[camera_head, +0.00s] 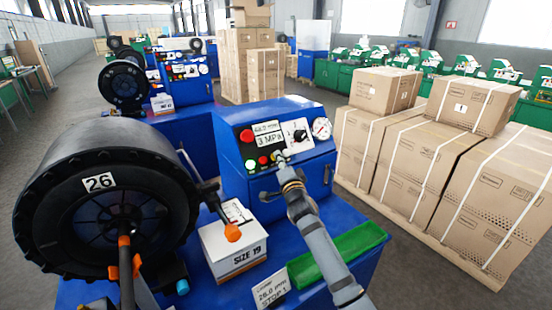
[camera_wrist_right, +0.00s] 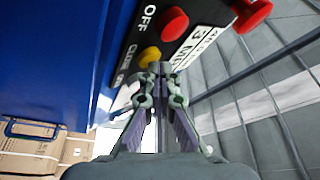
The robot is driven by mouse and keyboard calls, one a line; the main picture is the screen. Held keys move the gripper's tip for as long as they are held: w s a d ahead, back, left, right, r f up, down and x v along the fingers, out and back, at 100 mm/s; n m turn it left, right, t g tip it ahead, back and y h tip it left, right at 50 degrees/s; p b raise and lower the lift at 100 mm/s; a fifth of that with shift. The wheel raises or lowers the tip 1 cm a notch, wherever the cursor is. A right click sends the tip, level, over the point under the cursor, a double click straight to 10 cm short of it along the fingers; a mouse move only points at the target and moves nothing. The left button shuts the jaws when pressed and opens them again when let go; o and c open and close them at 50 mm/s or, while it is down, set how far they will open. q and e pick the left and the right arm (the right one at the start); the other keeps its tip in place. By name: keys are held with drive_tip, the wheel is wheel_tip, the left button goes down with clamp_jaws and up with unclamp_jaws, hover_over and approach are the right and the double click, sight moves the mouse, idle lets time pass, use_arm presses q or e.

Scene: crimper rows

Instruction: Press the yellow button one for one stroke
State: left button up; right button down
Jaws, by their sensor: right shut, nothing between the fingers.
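The yellow button (camera_wrist_right: 150,57) sits on the dark control panel, below a red button (camera_wrist_right: 175,22) in the right wrist view. My right gripper (camera_wrist_right: 158,70) is shut and empty. Its fingertips are right at the lower edge of the yellow button, and I cannot tell whether they touch it. In the head view my right gripper (camera_head: 284,160) reaches the blue control box (camera_head: 235,160) and largely hides the yellow button. My left gripper is not in view.
A red mushroom button (camera_head: 246,136), a knob (camera_head: 298,135) and a gauge (camera_head: 322,128) are on the same panel. A black crimper drum (camera_head: 100,205) marked 26 stands left. A white box (camera_head: 235,255) and a green tray (camera_head: 350,248) lie in front. Cartons (camera_head: 470,185) stand right.

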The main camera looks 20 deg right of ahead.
idle(0.3)
drive_tip(key=shift+s+d+r, duration=0.1)
drive_tip(key=shift+s+r, duration=0.3)
drive_tip(key=shift+s, duration=0.3)
drive_tip(key=s+r, duration=0.2)
drive_tip(key=s+p, duration=0.1)
drive_tip(key=s, duration=0.1)
drive_tip(key=shift+d+r, duration=0.3)
drive_tip(key=shift+r, duration=0.1)
idle(2.1)
